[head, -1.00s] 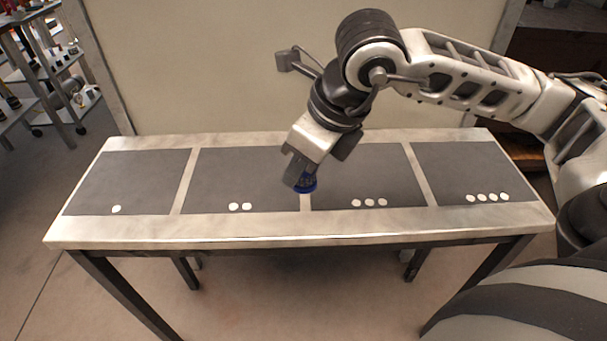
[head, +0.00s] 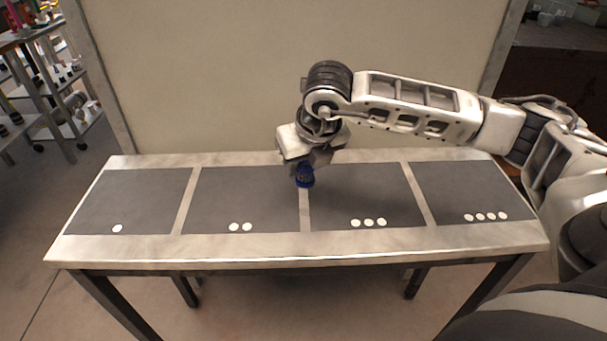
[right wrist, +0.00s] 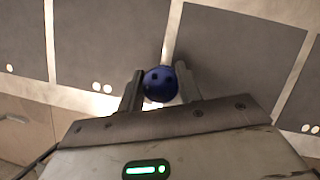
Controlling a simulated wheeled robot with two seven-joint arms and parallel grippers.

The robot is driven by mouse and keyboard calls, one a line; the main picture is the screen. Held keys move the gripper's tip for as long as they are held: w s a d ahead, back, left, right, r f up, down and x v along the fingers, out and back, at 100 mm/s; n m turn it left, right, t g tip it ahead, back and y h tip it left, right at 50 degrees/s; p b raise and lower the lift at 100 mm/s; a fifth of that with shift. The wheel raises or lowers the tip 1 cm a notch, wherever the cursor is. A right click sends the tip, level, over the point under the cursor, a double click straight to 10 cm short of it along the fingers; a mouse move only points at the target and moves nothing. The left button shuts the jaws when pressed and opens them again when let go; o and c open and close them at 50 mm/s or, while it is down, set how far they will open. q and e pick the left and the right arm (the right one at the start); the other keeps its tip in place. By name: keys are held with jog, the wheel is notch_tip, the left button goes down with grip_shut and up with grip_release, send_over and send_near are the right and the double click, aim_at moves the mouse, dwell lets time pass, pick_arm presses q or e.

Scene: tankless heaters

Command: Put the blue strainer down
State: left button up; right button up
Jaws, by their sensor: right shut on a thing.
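The blue strainer (head: 305,176) is small and round. It also shows in the right wrist view (right wrist: 160,84), between the two fingers. My right gripper (head: 303,168) points down and is shut on the strainer, near the strip between the two-dot and three-dot mats. In the right wrist view my right gripper (right wrist: 160,88) has one finger on each side of it. I cannot tell whether the strainer touches the table (head: 300,246). My left gripper is not in view.
The table carries dark mats marked with one dot (head: 135,200), two dots (head: 235,200), three dots (head: 375,195) and several dots (head: 465,190). The mats look bare. A pale panel (head: 200,80) stands behind the table. A shelf cart (head: 50,90) stands at the far left.

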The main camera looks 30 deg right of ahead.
jog(key=shift+w+d+f, duration=0.25)
jog(key=shift+w+f, duration=0.2)
jog(key=shift+f, duration=0.15)
jog(key=shift+w+d+f, duration=0.25)
jog(key=shift+w+f, duration=0.15)
jog(key=shift+f, duration=0.2)
notch_tip(320, 180, down, 3)
jog(key=shift+w+d+p, duration=0.15)
jog(key=shift+p, duration=0.25)
jog(key=shift+f, duration=0.25)
jog(key=shift+f+b, duration=0.2)
jog(key=shift+b, duration=0.1)
jog(key=o, duration=1)
jog(key=shift+r, duration=0.1)
jog(key=shift+r, duration=0.1)
